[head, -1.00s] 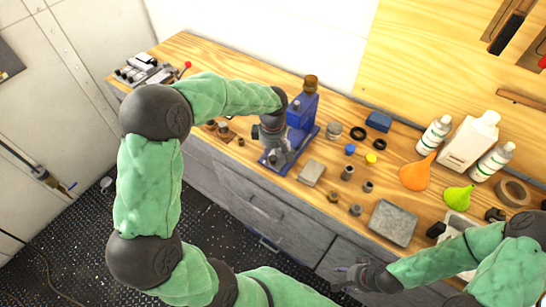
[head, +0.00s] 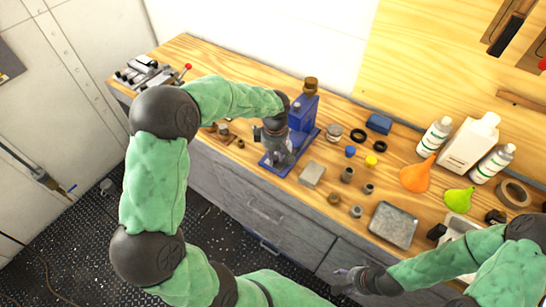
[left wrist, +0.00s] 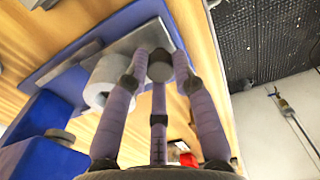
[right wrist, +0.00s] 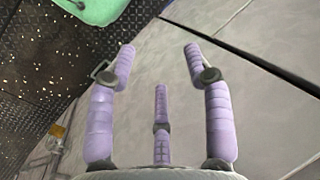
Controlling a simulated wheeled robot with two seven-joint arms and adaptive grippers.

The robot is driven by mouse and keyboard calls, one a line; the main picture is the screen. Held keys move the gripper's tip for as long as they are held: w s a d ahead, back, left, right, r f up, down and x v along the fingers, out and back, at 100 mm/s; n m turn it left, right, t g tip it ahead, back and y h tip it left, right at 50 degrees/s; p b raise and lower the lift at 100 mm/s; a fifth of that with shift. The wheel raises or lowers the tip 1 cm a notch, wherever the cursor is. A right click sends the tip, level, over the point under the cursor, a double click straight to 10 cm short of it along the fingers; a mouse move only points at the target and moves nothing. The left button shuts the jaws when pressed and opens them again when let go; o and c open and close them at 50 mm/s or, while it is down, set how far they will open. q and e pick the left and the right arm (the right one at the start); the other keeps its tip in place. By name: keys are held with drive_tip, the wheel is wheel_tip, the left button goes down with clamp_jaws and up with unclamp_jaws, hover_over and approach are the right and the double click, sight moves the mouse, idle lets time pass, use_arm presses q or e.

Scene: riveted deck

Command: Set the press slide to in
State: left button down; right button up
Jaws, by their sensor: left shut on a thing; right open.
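The blue press (head: 303,112) stands on the workbench with its blue base plate (head: 309,134) running toward the bench's front edge. My left gripper (head: 280,158) is over the front part of this base and hides most of the slide. In the left wrist view, the grey slide plate (left wrist: 125,40) lies on the blue base and carries a light grey hollow cylinder (left wrist: 104,80). My left gripper (left wrist: 160,62) is shut on a dark round knob (left wrist: 160,67) at the slide's end. My right gripper (head: 345,278) is open and empty in front of the drawers; it also shows in the right wrist view (right wrist: 158,55).
Right of the press are a grey block (head: 312,174), several small metal cylinders, black rings, an orange funnel (head: 415,177), a green funnel (head: 459,197) and white bottles (head: 470,142). A grey metal tray (head: 393,225) lies near the front edge. Bare wood shows between these things.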

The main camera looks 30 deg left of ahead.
use_arm(q)
drive_tip(key=shift+w+d, duration=0.15)
drive_tip(key=shift+w, duration=1.4)
drive_tip(key=c, duration=1)
unclamp_jaws()
wheel_tip(320, 180, up, 12)
